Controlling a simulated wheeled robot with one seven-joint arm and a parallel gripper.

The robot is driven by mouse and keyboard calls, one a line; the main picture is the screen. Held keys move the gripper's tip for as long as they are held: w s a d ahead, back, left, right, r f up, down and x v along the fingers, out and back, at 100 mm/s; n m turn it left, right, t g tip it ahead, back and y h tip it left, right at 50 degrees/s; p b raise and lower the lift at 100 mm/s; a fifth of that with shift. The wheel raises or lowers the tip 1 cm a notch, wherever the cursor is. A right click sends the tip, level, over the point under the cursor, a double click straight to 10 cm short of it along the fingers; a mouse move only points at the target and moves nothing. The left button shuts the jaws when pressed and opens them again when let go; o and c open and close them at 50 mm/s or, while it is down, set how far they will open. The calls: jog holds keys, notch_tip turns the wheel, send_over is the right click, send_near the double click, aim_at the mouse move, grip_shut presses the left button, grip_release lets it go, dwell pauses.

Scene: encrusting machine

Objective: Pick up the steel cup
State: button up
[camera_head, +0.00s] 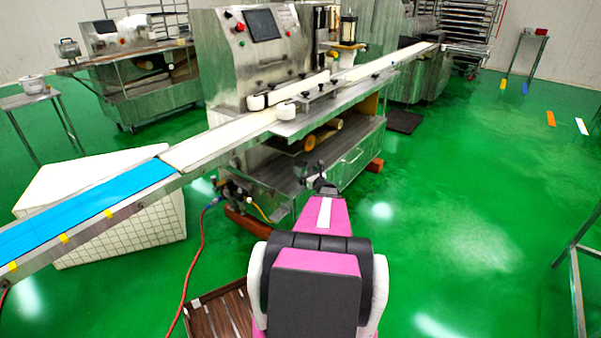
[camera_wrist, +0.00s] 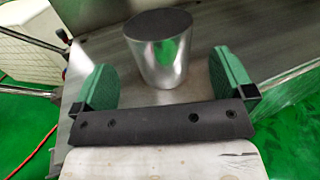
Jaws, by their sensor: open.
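The steel cup (camera_wrist: 158,58) shows in the wrist view, upright on a metal surface (camera_wrist: 215,20). It is a shiny tapered cylinder with a dark top. My gripper (camera_wrist: 158,85) is open, with one green-padded finger to the left of the cup and the other to its right. The cup stands a little beyond the black palm bar, around the line between the fingertips, and visible gaps separate it from both fingers. In the head view my gripper (camera_head: 318,180) is small, in front of the machine's lower shelf. I cannot make out the cup there.
The steel encrusting machine (camera_head: 250,60) stands ahead with its conveyor belt (camera_head: 220,138) crossing above the lower shelf. A blue belt section (camera_head: 90,205) extends left over a white gridded box (camera_head: 150,222).

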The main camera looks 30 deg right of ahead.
aim_at(297, 165)
jog(key=w, duration=0.5)
jog(key=shift+w, duration=0.4)
jog(key=shift+a+r, duration=0.1)
jog(key=c, duration=1)
